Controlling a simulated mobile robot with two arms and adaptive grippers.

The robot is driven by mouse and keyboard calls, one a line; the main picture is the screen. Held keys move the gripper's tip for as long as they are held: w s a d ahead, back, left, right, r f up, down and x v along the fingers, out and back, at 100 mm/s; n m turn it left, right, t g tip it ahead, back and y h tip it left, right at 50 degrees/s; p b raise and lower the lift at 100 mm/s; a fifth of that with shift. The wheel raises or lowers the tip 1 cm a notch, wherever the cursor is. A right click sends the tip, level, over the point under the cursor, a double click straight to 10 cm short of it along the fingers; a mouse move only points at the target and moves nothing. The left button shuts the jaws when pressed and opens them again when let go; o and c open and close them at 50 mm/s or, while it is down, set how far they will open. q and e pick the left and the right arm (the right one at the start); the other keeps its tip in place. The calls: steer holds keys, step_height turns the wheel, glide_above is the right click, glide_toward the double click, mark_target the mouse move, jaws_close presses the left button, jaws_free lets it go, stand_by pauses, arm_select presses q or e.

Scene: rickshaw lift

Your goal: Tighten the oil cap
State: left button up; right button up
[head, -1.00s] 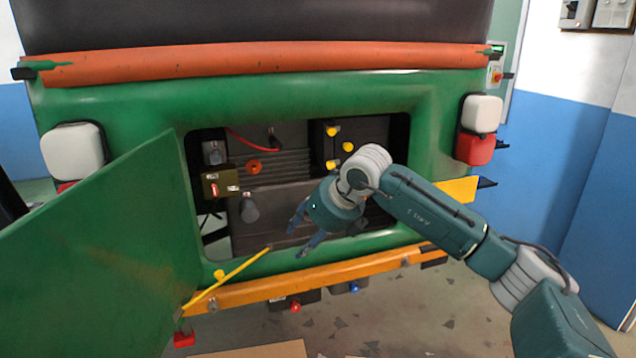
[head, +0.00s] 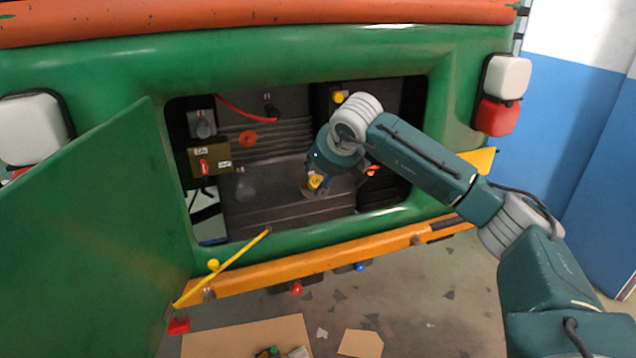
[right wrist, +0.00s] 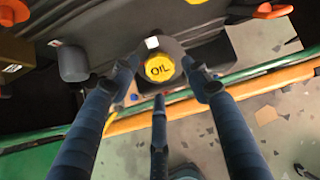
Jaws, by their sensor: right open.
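The yellow oil cap (right wrist: 159,68), marked "OIL", sits on a dark round neck in the engine bay. In the head view a yellow cap (head: 315,181) shows by the fingers of my right gripper (head: 316,188), low in the bay. My right gripper is open. I cannot tell whether its fingers touch the cap. My left gripper is in neither view.
The open green door panel (head: 90,220) stands at the left, with a yellow rod (head: 235,263) beside it. The orange bumper bar (head: 330,264) runs below the bay. A brown box (head: 209,158) and a grey bulb-shaped part (head: 245,187) sit left of my gripper.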

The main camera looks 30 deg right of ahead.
mark_target(317, 182)
steer(key=x, duration=0.3)
steer(key=shift+w+f+b, duration=0.1)
steer(key=shift+f+b, duration=0.2)
steer(key=shift+b, duration=0.05)
steer(key=n+p, duration=0.2)
steer(key=r+n+p, duration=0.1)
steer(key=n+p, duration=0.1)
steer(key=shift+p, duration=0.4)
steer(key=shift+f+n+b, duration=0.25)
steer(key=shift+n+b, duration=0.1)
steer(key=shift+n, duration=1.25)
steer(key=n, duration=0.3)
steer(key=shift+n, duration=0.3)
steer(key=n+p, duration=0.1)
steer(key=n, duration=0.3)
steer(key=shift+n, duration=0.4)
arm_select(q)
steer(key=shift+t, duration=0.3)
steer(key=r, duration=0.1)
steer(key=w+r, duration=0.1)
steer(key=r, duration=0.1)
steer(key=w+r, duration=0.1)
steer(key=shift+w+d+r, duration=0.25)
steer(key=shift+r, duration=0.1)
arm_select(e)
steer(key=shift+n, duration=0.5)
steer(key=c, duration=0.9)
